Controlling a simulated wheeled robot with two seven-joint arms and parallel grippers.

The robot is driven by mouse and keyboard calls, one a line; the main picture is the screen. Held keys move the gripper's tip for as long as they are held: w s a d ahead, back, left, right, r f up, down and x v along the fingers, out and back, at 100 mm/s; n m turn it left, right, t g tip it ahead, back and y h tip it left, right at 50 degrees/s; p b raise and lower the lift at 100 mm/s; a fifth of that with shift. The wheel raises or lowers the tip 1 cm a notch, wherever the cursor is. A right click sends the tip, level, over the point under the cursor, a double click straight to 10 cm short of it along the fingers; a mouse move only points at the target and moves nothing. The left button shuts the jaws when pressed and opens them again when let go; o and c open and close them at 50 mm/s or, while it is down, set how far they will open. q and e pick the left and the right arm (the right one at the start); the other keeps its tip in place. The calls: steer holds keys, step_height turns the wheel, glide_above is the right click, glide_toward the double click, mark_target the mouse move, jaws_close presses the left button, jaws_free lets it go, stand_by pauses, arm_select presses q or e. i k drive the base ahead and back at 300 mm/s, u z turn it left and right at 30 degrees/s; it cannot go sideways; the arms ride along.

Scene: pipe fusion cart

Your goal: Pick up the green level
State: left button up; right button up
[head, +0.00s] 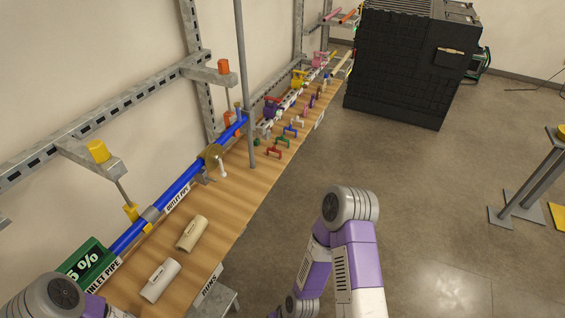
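I cannot pick out a green level with certainty. A small green handle-shaped piece (283,141) lies on the wooden bench (237,185), among similar red and blue pieces. A tiny green object (256,142) sits just left of it, too small to identify. A green sign (84,259) reading "5 %" stands at the lower left. Purple and white links of my arms show at the bottom left and bottom middle. Neither gripper shows.
A blue pipe (185,180) runs along the bench below a metal wall frame (95,97). Two pale cylinders (192,233) (160,280) lie near. A grey post (246,90) rises at the bench. A black cabinet (400,70) stands behind.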

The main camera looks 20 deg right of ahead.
mark_target(78, 271)
steer(key=u, duration=1.65)
